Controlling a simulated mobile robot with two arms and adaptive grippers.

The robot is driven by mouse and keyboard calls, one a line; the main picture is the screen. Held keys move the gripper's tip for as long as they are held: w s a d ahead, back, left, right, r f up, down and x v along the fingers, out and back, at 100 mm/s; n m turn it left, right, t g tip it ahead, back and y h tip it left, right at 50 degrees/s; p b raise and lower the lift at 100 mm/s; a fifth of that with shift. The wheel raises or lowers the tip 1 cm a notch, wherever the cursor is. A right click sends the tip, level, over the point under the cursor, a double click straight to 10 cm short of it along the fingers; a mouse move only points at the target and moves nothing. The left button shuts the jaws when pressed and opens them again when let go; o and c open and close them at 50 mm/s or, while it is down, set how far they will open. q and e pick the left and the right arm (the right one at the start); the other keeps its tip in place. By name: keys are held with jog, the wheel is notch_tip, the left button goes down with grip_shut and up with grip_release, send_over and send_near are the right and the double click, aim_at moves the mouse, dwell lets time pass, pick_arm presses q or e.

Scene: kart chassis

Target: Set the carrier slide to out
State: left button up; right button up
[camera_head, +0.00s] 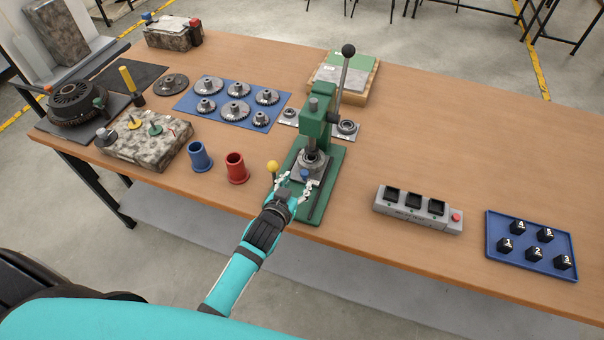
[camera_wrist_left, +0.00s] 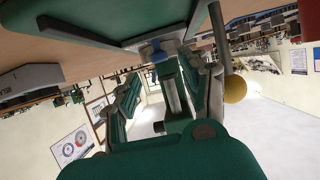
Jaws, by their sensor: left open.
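A green arbor press (camera_head: 318,135) with a long black-knobbed lever stands near the front edge of the table. A grey carrier slide (camera_head: 311,163) sits on its base under the ram, with a small blue knob (camera_head: 304,174) at its front. A yellow ball knob (camera_head: 272,166) stands at the left of the base. My left gripper (camera_head: 297,184) is open at the front of the press, with its fingers on either side of the blue knob. In the left wrist view the blue knob (camera_wrist_left: 158,53) shows between the fingers; whether they touch it is unclear. My right gripper is not in view.
Blue (camera_head: 200,157) and red (camera_head: 236,168) cups stand left of the press. Gears lie on a blue mat (camera_head: 212,119) behind them. A grey slotted box (camera_head: 417,210) and a blue tray (camera_head: 494,243) with numbered blocks are at right. The table between press and box is clear.

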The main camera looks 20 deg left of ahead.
aim_at(303, 175)
pick_arm(q)
jog(key=x, duration=0.5)
jog(key=shift+w, duration=0.3)
jog(key=shift+c, duration=0.4)
grip_shut()
jog(key=shift+s, duration=0.1)
